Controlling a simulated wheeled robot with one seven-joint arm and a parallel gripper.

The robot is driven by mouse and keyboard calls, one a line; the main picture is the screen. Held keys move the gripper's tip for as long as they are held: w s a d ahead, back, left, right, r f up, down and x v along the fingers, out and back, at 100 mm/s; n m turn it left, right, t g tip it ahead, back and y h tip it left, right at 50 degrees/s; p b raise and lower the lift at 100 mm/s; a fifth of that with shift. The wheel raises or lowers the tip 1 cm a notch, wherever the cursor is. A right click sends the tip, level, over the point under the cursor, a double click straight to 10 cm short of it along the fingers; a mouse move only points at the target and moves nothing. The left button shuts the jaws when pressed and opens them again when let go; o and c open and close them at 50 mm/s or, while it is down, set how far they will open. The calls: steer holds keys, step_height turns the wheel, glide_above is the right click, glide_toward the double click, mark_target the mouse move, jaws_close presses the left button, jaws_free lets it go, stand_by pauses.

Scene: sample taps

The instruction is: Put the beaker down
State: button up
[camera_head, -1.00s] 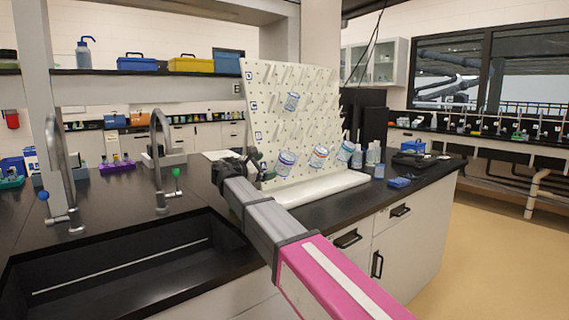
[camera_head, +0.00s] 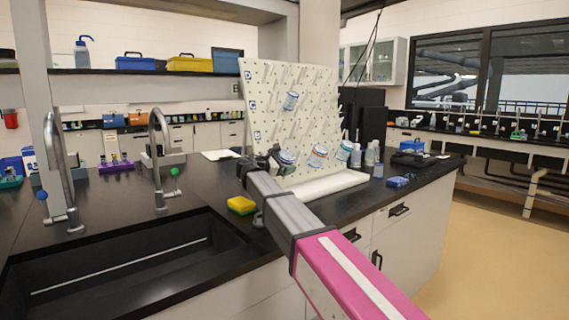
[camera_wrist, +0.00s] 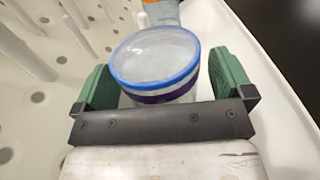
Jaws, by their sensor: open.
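A clear beaker with a blue rim and a purple band (camera_wrist: 155,62) is between the two green fingers of my gripper (camera_wrist: 162,80) in the wrist view. The fingers are apart, with a gap visible on the beaker's right. In the head view this beaker (camera_head: 287,157) is low on the left of the white pegboard (camera_head: 275,118), partly hidden by my gripper (camera_head: 270,158). Whether a peg supports it is hidden.
More beakers hang on the board: one with an orange mark (camera_head: 318,154), one to its right (camera_head: 343,151) and one higher (camera_head: 291,101). A yellow sponge (camera_head: 241,205) lies beside the sink (camera_head: 130,255). Bottles (camera_head: 369,157) stand right of the board.

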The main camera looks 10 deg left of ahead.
steer(key=c, duration=1.1)
steer(key=shift+r, duration=0.1)
